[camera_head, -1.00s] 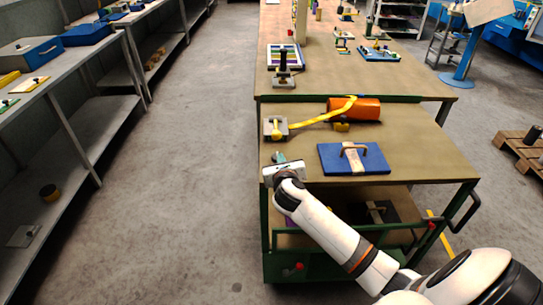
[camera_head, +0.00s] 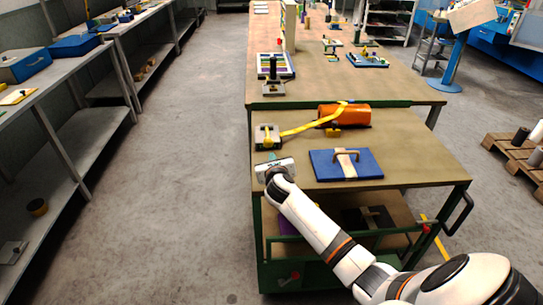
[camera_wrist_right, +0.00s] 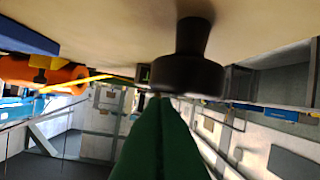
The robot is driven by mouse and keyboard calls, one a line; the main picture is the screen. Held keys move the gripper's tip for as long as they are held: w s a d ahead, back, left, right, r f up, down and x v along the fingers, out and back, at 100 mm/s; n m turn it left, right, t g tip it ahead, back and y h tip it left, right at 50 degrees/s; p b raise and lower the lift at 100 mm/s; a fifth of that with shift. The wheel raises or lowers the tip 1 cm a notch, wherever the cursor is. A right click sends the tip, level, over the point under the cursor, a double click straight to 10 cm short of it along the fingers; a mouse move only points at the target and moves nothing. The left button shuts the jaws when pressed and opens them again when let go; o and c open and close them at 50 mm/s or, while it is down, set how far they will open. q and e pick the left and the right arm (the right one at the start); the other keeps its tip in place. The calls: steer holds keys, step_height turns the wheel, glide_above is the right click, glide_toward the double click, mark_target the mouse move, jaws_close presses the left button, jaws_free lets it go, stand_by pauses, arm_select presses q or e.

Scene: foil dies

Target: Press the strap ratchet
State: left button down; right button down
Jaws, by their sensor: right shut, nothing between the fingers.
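The strap ratchet (camera_head: 266,134) sits at the left edge of the cart top, a grey base with a yellow part. A yellow strap (camera_head: 305,127) runs from it to an orange cylinder (camera_head: 345,116); strap and cylinder (camera_wrist_right: 40,72) also show in the right wrist view. My right gripper (camera_head: 273,157) is shut and empty, just in front of the ratchet in the head view and apart from it. Its green fingers (camera_wrist_right: 158,105) point toward a dark round-headed knob (camera_wrist_right: 188,72), whose identity I cannot tell. My left gripper is out of view.
A blue board with a handle (camera_head: 346,164) lies right of my right gripper. Behind the cart (camera_head: 420,150) stands a long table (camera_head: 345,88) with a black post on a base (camera_head: 272,78). Open floor (camera_head: 190,130) lies to the left.

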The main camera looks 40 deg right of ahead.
steer(key=shift+x, duration=1.4)
